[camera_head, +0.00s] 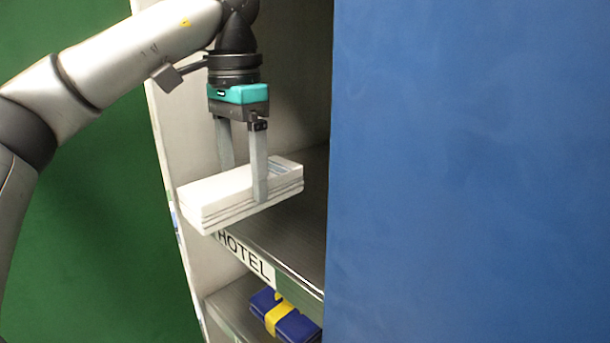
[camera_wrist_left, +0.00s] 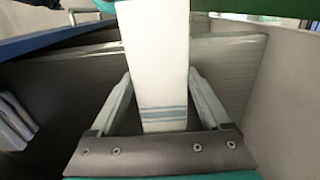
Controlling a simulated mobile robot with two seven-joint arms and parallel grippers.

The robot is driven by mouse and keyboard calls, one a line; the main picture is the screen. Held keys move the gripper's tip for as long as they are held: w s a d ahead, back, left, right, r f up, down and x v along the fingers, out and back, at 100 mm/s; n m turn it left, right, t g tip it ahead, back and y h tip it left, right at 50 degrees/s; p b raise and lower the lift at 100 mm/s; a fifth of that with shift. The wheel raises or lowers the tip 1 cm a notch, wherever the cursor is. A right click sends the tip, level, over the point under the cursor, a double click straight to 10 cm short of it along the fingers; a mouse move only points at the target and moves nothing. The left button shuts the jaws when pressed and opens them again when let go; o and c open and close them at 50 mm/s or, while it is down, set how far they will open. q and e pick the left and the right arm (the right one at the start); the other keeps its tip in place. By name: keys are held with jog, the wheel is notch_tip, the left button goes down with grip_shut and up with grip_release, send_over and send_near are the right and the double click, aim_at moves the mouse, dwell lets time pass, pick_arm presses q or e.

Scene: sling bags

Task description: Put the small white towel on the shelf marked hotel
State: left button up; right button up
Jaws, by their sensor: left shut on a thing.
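The small white towel (camera_head: 235,194) is folded into a flat block and hangs level in my left gripper (camera_head: 243,190), in the head view. It is just above the front edge of the shelf marked HOTEL (camera_head: 300,232), partly over the board and partly out in front of it. My left gripper is shut on the towel, one finger on each long side. In the left wrist view the towel (camera_wrist_left: 155,60) shows a blue-grey stripe band near one end, between the fingers (camera_wrist_left: 158,90). My right gripper is in neither view.
A blue panel (camera_head: 470,170) closes off the shelf's right side in the head view. The pale side wall (camera_head: 170,120) stands at left. A dark blue bundle with a yellow band (camera_head: 285,318) lies on the shelf below. The visible part of the HOTEL board is bare.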

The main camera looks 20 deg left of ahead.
pick_arm(q)
jog(key=w+d, duration=0.1)
jog(key=w, duration=0.2)
jog(key=w+d+p, duration=0.1)
jog(key=w, duration=0.2)
jog(key=w+d+p, duration=0.1)
jog(key=w, duration=0.3)
jog(key=shift+d+r, duration=0.15)
jog(key=shift+d, duration=0.15)
jog(key=shift+w+f, duration=0.2)
jog(key=shift+f, duration=0.05)
notch_tip(320, 180, down, 3)
jog(key=shift+p, duration=0.5)
jog(key=shift+f, duration=0.15)
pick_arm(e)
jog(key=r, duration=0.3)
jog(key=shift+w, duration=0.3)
pick_arm(q)
jog(key=o, duration=1.3)
jog(key=shift+f, duration=0.1)
jog(key=shift+r, duration=3.9)
